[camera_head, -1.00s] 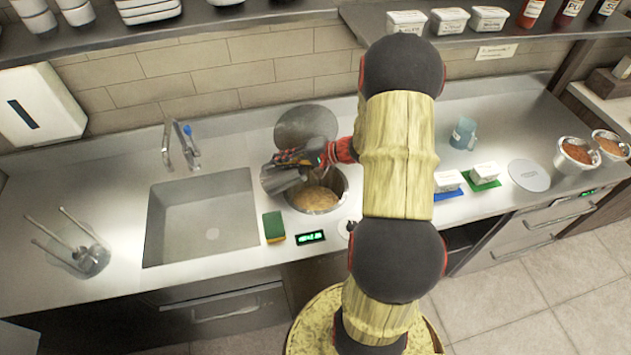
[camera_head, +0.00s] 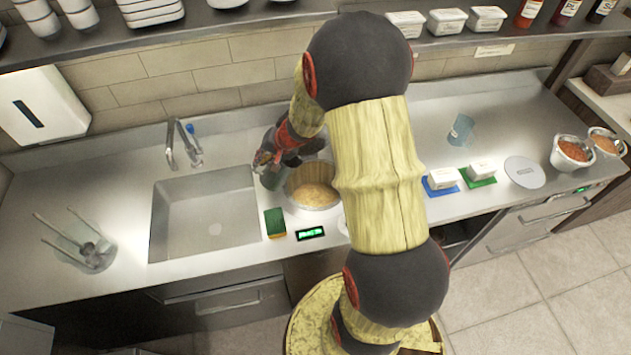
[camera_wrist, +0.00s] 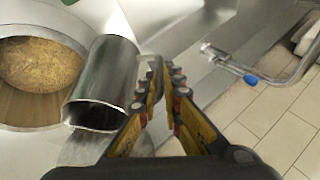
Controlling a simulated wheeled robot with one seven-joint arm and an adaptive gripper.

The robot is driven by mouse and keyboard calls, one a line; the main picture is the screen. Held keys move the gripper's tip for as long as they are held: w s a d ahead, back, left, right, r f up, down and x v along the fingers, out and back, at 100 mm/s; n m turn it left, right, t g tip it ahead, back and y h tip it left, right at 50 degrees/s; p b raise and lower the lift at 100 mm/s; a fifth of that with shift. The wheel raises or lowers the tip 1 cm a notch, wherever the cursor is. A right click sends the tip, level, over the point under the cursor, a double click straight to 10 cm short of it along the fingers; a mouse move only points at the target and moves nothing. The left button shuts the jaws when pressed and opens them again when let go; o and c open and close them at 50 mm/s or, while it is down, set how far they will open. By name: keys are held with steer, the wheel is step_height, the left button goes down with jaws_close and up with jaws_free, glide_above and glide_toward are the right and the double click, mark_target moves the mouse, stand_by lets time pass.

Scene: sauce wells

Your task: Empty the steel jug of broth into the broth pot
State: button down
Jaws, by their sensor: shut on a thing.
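The steel jug (camera_wrist: 108,80) is a plain metal cylinder in the wrist view. My gripper (camera_wrist: 165,82) is shut on its handle side. In the head view the jug (camera_head: 271,179) is at the left edge of the broth pot, partly hidden by my gripper (camera_head: 276,160). The jug's mouth faces the lower side of the wrist view; I cannot tell what is inside.
A sink (camera_head: 205,215) with a tap (camera_head: 180,145) lies to the left. A green and yellow sponge (camera_head: 275,222) and a lit display (camera_head: 310,233) are in front of the pot. A blue-tinted jug (camera_head: 461,130) and white tubs (camera_head: 442,178) stand to the right.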

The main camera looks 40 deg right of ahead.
steer(key=w+a+f+g+h+p, duration=0.1)
steer(key=p, duration=0.2)
steer(key=w+a+f+h+p, duration=0.1)
steer(key=p, duration=0.3)
steer(key=w+a+g+h+p, duration=0.1)
steer(key=a+p, duration=0.1)
steer(key=p, duration=0.1)
steer(key=shift+f+n+g+p, duration=0.3)
steer(key=shift+f+n+p, duration=0.1)
steer(key=shift+p, duration=0.4)
steer(key=shift+w+a+f+h+p, duration=0.15)
steer(key=shift+h+p, duration=0.25)
steer(key=shift+p, duration=0.85)
steer(key=f+p, duration=0.1)
steer(key=p, duration=0.1)
steer(key=h+p, duration=0.1)
steer(key=p, duration=0.2)
steer(key=a+f+g+p, duration=0.1)
steer(key=p, duration=0.2)
steer(key=shift+w+f+n, duration=0.3)
steer(key=shift+w, duration=0.1)
steer(key=shift+f+h, duration=0.15)
steer(key=shift+h, duration=0.15)
